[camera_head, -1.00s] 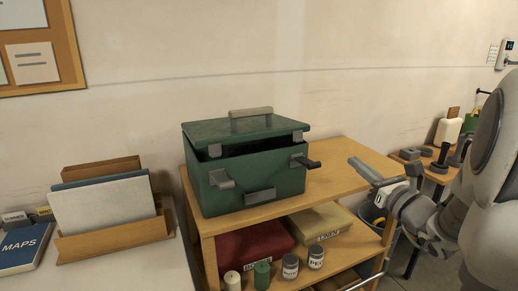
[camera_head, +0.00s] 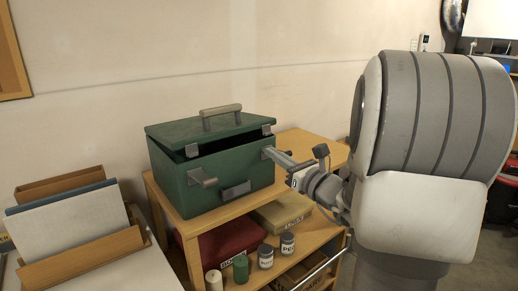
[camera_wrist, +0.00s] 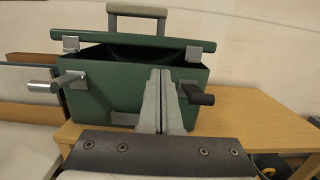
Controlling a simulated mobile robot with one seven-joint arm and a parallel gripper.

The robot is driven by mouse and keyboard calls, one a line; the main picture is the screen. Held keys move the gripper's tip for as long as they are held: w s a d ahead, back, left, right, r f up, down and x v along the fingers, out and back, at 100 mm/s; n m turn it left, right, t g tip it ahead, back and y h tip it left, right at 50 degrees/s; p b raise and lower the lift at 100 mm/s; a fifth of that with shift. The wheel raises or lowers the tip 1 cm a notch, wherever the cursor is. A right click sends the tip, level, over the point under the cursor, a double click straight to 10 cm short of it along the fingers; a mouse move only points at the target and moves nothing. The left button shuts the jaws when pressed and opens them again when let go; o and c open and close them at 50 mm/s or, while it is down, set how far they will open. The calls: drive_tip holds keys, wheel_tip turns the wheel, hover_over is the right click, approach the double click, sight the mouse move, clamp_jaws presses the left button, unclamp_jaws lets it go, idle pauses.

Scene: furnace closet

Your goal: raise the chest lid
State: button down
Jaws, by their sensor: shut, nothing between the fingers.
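The green chest (camera_head: 240,178) stands on the top of a wooden shelf cart. Its lid (camera_head: 190,132) is slightly raised, with a dark gap under its front edge, and carries a grey handle (camera_head: 220,112) on top. In the wrist view the lid (camera_wrist: 130,39) and its handle (camera_wrist: 137,12) show above the dark opening. My gripper (camera_head: 272,153) is shut and empty, near the chest's front right side. In the wrist view my gripper (camera_wrist: 160,75) points at the chest front, its tips just below the lid edge. I cannot tell whether they touch the chest.
Side handles (camera_wrist: 55,85) stick out from the chest front. The cart top (camera_head: 305,150) is bare to the right of the chest. A file holder (camera_head: 75,225) stands at left. A red bundle (camera_head: 225,245) and several cans and candles fill the lower shelf.

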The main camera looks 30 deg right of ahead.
sight(246, 132)
drive_tip(key=x, duration=0.9)
drive_tip(key=shift+b, duration=0.4)
drive_tip(key=shift+r+p, duration=0.55)
drive_tip(key=shift+p, duration=0.05)
